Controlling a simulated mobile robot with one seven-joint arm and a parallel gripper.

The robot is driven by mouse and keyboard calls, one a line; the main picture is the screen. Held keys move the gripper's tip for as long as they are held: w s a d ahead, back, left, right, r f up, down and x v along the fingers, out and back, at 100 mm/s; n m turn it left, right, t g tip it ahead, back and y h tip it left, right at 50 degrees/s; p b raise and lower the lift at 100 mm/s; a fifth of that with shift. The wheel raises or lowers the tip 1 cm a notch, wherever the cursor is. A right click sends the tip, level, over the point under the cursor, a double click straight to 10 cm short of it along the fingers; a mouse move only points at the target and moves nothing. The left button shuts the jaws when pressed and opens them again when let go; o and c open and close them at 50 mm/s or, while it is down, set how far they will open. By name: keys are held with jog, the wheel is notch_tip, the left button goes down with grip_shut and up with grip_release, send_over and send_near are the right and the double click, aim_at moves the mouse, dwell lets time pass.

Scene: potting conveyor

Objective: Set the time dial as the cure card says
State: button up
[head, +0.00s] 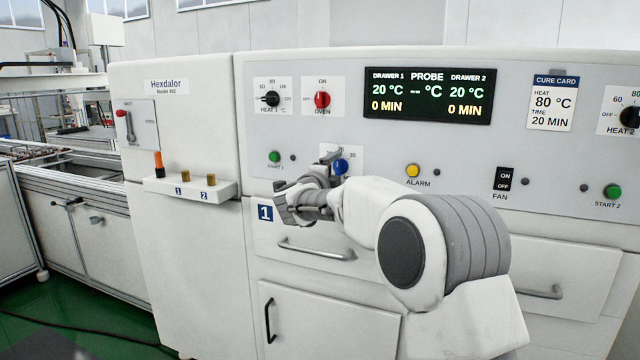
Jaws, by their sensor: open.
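The time dial is most likely the blue knob (341,167) on a small white scale plate, low on the panel. My gripper and wrist hide part of the knob and most of its scale, so its setting cannot be read. The cure card (552,103) at the upper right reads heat 80 °C and time 20 min. The display (428,96) shows 20 °C and 0 min for both drawers. My gripper (290,201) is open, in front of the panel just below and left of the blue knob. Contact with the knob cannot be made out.
A black heat 1 dial (271,99) and a red oven knob (322,100) sit above. A green start 1 button (274,157) is at left, a yellow alarm button (413,171) and fan switch (503,180) at right. Drawer 1's handle (316,250) projects below my gripper.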

jog(key=p+v, duration=0.1)
jog(key=v, duration=1.5)
jog(key=shift+p, duration=0.35)
jog(key=shift+s, duration=0.15)
jog(key=s+d+r+n+g+y, duration=0.2)
jog(key=s+d+r+n+y, duration=0.2)
jog(key=s+n+y, duration=0.75)
jog(key=s+d+f+n+g+h, duration=0.2)
jog(key=s+d+f+n+g, duration=0.1)
jog(key=s+d+f, duration=0.4)
jog(key=s+d+f+n+g+h, duration=0.25)
jog(key=s+d+n+g, duration=0.2)
jog(key=s, duration=0.45)
jog(key=s+d+f+n+g+h, duration=0.2)
jog(key=s+d+f, duration=0.4)
jog(key=s+d, duration=0.15)
notch_tip(320, 180, up, 21)
jog(key=p, duration=2.1)
jog(key=shift+w+a, duration=0.2)
jog(key=shift+a, duration=0.3)
